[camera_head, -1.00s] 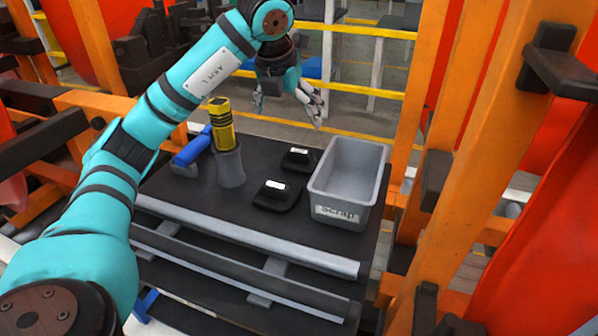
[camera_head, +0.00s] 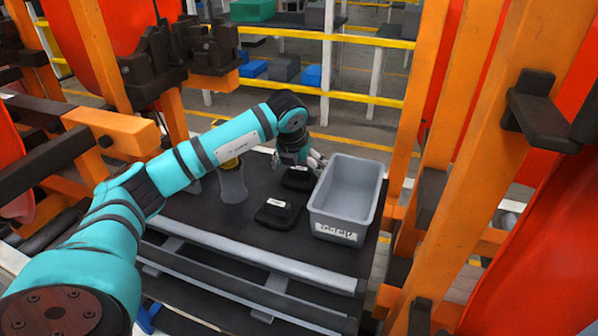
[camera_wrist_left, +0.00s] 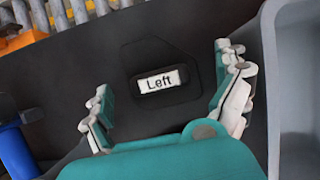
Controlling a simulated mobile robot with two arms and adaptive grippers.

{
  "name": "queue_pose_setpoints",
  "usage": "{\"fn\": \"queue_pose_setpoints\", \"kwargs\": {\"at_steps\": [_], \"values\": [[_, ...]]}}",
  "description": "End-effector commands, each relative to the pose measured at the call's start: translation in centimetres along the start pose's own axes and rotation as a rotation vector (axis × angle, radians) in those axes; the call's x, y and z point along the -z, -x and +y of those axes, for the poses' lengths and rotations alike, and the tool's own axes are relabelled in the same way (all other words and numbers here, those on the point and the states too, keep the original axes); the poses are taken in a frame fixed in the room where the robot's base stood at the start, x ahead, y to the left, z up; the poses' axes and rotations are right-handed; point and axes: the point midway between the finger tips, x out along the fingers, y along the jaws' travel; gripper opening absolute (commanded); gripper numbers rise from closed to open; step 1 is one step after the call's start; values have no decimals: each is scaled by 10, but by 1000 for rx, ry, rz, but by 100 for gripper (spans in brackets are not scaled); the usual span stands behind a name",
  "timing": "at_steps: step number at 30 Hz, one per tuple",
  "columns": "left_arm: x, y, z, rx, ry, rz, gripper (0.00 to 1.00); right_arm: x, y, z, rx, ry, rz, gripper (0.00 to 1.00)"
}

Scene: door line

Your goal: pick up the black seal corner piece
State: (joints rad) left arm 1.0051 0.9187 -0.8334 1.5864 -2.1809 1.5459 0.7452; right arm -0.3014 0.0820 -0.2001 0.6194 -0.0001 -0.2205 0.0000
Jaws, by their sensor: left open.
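Two black seal corner pieces lie on the dark cart top (camera_head: 262,178). The far piece (camera_head: 297,182) is partly hidden under my left gripper; the near piece (camera_head: 277,214) lies clear of it, with a white label. In the left wrist view, a black piece (camera_wrist_left: 188,92) with a white label reading "Left" lies flat between my open fingers. My left gripper (camera_head: 312,160) is low over the far piece, open and empty; it also shows in the left wrist view (camera_wrist_left: 163,76). I cannot tell whether the fingers touch the cart top. My right gripper is out of view.
A grey bin (camera_head: 340,229), labelled "Scrap", stands close to the right of the pieces. A grey cup (camera_head: 232,186) with a yellow-topped tool stands to their left. A blue tool (camera_wrist_left: 15,150) lies at the left in the wrist view. Orange posts (camera_head: 490,130) stand right of the cart.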

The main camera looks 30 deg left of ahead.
Motion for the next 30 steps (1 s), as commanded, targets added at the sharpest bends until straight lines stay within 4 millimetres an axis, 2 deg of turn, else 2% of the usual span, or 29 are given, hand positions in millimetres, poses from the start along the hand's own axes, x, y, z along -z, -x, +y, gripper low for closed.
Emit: {"fn": "queue_pose_setpoints", "kwargs": {"at_steps": [4,11,23,30], "values": [[0,-13,0,-1,1,-1,100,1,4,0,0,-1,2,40],[0,-15,0,0,1,-2,100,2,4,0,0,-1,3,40],[0,-14,1,-1,1,-2,49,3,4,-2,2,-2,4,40],[-1,-14,1,0,1,-3,47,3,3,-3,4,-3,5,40]]}}
